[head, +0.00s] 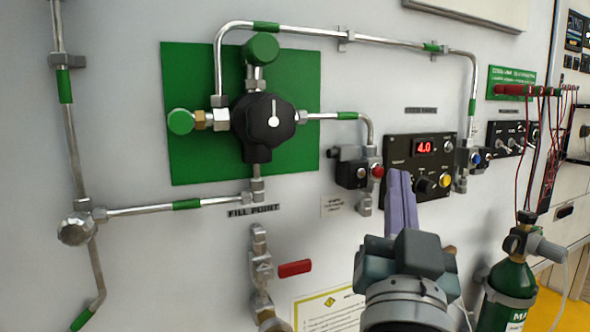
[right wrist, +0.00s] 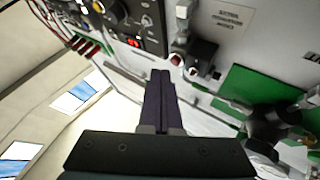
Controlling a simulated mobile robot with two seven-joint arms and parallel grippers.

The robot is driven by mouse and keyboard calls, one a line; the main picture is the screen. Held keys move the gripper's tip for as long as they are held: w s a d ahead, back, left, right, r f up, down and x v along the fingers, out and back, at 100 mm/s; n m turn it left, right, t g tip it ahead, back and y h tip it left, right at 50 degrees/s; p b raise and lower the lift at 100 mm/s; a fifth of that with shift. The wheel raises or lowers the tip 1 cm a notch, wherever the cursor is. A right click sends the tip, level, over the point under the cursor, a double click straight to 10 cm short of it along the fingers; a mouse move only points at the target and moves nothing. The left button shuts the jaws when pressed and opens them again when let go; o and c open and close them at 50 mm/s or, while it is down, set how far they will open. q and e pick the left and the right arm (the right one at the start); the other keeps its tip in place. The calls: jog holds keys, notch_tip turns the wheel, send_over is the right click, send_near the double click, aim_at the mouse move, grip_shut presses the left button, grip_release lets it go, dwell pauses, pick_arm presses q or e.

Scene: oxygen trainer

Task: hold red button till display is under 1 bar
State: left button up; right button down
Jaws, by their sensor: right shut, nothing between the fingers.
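The red button (head: 377,171) sits on a small black and metal valve block on the wall, left of the black display panel (head: 398,150). The red digital display (head: 424,147) reads 4.0. My right gripper (head: 399,175) is shut and empty, its purple fingers pointing up at the wall. In the head view its tips are just right of the red button and cover the panel's lower left. In the right wrist view the red button (right wrist: 176,60) shows just beyond and right of the fingertips (right wrist: 161,74). I cannot see contact. My left gripper is out of view.
A yellow button (head: 445,180) and black knob sit on the panel. Metal pipes and a green plate (head: 200,80) with a black regulator are at left. A red-handled valve (head: 295,268) is below. A green cylinder (head: 507,295) stands at lower right.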

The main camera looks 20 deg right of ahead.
jog(key=shift+w, duration=0.1)
dwell(0.6)
jog(key=shift+w, duration=0.3)
jog(key=shift+w+a+b, duration=0.1)
jog(key=shift+w+b, duration=0.25)
jog(key=shift+w, duration=0.05)
dwell(6.6)
